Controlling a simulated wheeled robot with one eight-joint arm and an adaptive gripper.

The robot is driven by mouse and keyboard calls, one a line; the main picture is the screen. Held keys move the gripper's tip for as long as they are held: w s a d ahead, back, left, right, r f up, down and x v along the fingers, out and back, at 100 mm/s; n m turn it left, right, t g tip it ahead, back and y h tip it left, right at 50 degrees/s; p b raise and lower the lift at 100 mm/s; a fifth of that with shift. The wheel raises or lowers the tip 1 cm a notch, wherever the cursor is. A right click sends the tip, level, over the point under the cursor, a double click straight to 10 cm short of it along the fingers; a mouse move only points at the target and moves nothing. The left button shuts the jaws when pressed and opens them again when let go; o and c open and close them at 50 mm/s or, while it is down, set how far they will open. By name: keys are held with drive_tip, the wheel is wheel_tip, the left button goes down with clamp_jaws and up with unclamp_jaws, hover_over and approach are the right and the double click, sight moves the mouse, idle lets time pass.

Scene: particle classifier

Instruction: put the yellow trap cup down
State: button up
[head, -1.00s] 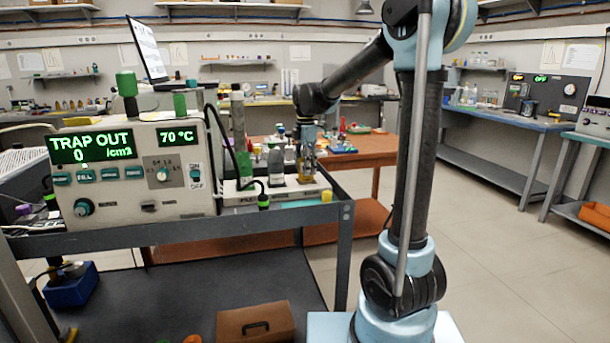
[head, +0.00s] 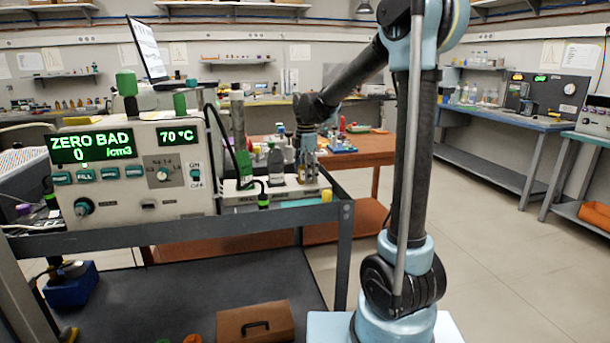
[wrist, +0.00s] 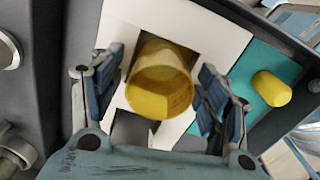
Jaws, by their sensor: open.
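The yellow trap cup (wrist: 160,82) is in the middle of the wrist view, with a white surface around it. My gripper (wrist: 160,72) is open, one finger on each side of the cup, with visible gaps between fingers and cup. In the head view my gripper (head: 307,168) points down over the white unit at the right end of the cart. The cup cannot be clearly made out there among the fingers. I cannot tell exactly how deep the cup sits.
A smaller yellow piece (wrist: 271,88) sits on a teal surface to the right. The classifier box (head: 135,170) reads "ZERO BAD" and 70 °C. The cart's front rail (head: 270,222) runs below; open floor lies right.

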wheel_tip(320, 180, up, 11)
drive_tip(key=shift+r, duration=0.45)
drive_tip(key=s+d+f+m, duration=0.2)
drive_tip(key=s+d+m, duration=0.1)
drive_tip(key=s+d, duration=0.1)
drive_tip(key=s+d+f+m, duration=0.2)
drive_tip(key=s+d+m, duration=0.2)
drive_tip(key=s+d, duration=0.1)
drive_tip(key=s+d+f+m+t, duration=0.1)
drive_tip(key=s+d+m, duration=0.2)
drive_tip(key=s+d, duration=0.2)
drive_tip(key=shift+s+f+m, duration=0.3)
drive_tip(key=shift+s+f, duration=0.1)
drive_tip(key=shift+s, duration=0.3)
drive_tip(key=s+d+f+m, duration=0.3)
drive_tip(key=s+f+m, duration=0.3)
drive_tip(key=s+f, duration=0.2)
drive_tip(key=s+d+f+m+t, duration=0.1)
drive_tip(key=s+d+f+m, duration=0.3)
drive_tip(key=s+f+m, duration=0.2)
wheel_tip(320, 180, down, 2)
drive_tip(key=shift+s+d+f, duration=0.15)
drive_tip(key=shift+s, duration=1.05)
